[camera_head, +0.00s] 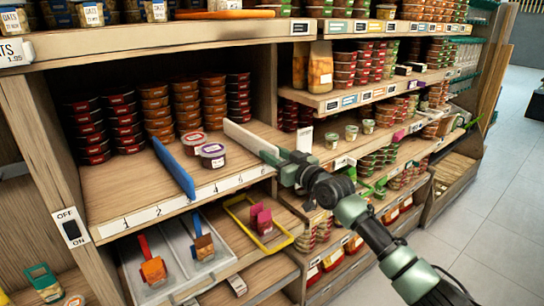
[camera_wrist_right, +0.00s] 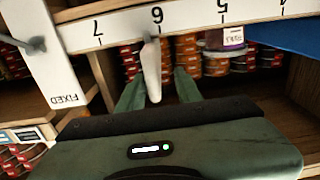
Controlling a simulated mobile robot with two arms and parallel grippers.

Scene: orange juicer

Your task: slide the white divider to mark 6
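The white divider (camera_head: 245,137) stands on the numbered shelf, right of the jars. In the right wrist view its near end (camera_wrist_right: 152,70) lines up with the 6 on the number strip (camera_wrist_right: 190,22), which appears upside down there. My right gripper (camera_head: 283,168) is at the divider's near end. In the wrist view its two fingers (camera_wrist_right: 158,92) are spread on either side of the divider, with visible gaps, so it looks open. The 6 in the head view is close to the gripper. My left gripper is not in view.
A blue divider (camera_head: 174,168) stands left of two lidded jars (camera_head: 212,155). A white panel marked FIXED (camera_wrist_right: 50,70) is by the 7. Stacked tubs fill the shelf's back. Trays with scoops (camera_head: 180,255) and a yellow-rimmed tray (camera_head: 285,238) are below.

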